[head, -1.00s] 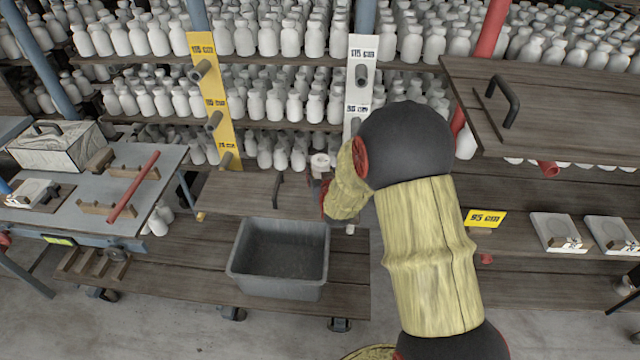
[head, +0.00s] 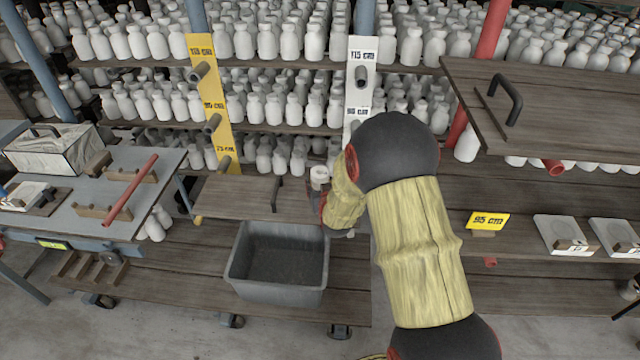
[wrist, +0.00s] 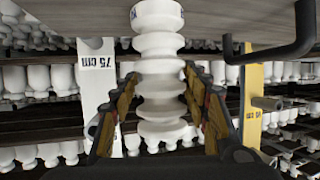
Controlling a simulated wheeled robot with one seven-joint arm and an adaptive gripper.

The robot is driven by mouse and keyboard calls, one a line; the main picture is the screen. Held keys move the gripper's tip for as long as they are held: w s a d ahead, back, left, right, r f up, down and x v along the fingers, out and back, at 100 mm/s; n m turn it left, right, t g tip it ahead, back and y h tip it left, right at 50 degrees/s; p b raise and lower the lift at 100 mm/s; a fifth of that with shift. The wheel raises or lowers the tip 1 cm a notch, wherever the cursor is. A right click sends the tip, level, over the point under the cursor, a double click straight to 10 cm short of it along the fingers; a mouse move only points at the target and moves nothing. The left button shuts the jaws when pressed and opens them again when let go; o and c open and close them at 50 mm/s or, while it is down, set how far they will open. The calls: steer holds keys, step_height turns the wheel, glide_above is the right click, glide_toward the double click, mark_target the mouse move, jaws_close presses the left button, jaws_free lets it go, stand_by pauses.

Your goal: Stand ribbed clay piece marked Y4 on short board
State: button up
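A white ribbed clay piece (wrist: 160,45) stands between my fingers in the wrist view, with the fingertips against its sides. A small dark mark shows at its edge; I cannot read it. In the head view the piece (head: 319,176) shows small beside my gripper (head: 318,200), which is mostly hidden behind my arm. My gripper (wrist: 160,88) is shut on the piece. A wooden board (head: 235,193) with a dark handle lies just left of it in the head view. A board with a handle (wrist: 260,22) also shows at the top right of the wrist view.
A grey bin (head: 278,262) stands below the board on a low wheeled deck. A yellow post (head: 215,100) and a white post (head: 360,80) with height labels and pegs stand behind. Another handled board (head: 570,110) is at upper right. A cluttered bench (head: 75,205) stands left.

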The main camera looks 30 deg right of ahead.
steer(key=o, duration=0.3)
steer(key=shift+o, duration=0.2)
steer(key=shift+r, duration=0.15)
steer(key=shift+s+r, duration=0.15)
steer(key=s+a+r+n+g+y+p, duration=0.1)
steer(key=s+a+r+g+y+p, duration=0.1)
steer(key=s+a+r, duration=0.85)
steer(key=s+a+r+n+g+y+p, duration=0.2)
steer(key=s+a+r, duration=0.5)
steer(key=s+r, duration=0.55)
steer(key=s+a+r+g, duration=0.1)
steer(key=s+a+g, duration=0.1)
steer(key=s, duration=1.3)
steer(key=shift+r+n+g, duration=0.3)
steer(key=shift+n+g, duration=0.1)
steer(key=shift+g, duration=0.1)
